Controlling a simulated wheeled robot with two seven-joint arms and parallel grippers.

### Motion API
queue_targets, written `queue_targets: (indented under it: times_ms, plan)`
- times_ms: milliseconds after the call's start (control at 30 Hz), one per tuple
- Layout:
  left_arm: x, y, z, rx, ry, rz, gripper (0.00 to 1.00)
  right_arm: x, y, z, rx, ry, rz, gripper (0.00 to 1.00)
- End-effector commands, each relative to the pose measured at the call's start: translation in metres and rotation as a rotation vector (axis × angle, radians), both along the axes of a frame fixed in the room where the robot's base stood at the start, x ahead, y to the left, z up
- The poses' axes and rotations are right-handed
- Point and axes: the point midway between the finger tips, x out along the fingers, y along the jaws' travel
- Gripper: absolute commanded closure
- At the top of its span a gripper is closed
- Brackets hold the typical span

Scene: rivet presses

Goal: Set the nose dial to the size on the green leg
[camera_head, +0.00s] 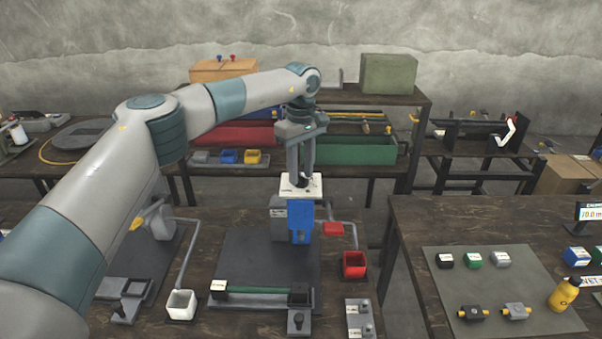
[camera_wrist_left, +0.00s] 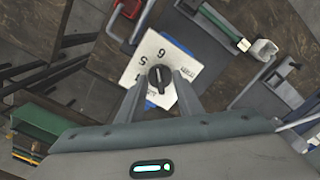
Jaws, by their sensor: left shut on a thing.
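The nose dial is a dark round knob (camera_wrist_left: 160,77) on a white plate (camera_wrist_left: 146,57) with the digits 6 and 5 legible. The plate (camera_head: 289,188) tops the blue nose (camera_head: 300,222) of a press. My left gripper (camera_head: 302,180) points down from above and is shut on the knob, one finger on each side. Which mark the knob points to is too small to tell. A green leg (camera_head: 255,291) lies across the press's front, with a white tag (camera_head: 218,286) at its left end. It also shows in the left wrist view (camera_wrist_left: 217,24); its tag is unreadable.
A white cup (camera_head: 181,304) and a red cup (camera_head: 354,265) flank the press. Shelves with a green bin (camera_head: 357,150) stand behind.

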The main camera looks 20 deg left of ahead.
Motion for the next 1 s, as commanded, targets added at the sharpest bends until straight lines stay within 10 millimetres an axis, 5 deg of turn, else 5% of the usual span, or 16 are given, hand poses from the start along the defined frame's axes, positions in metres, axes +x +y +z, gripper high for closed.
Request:
queue_targets:
  times_ms: [1000]
  plan:
    - [0.001,0.0,0.0,-0.001,-0.004,0.945,0.9,0.001,0.0,-0.047,0.0,-0.001,0.0,1.0]
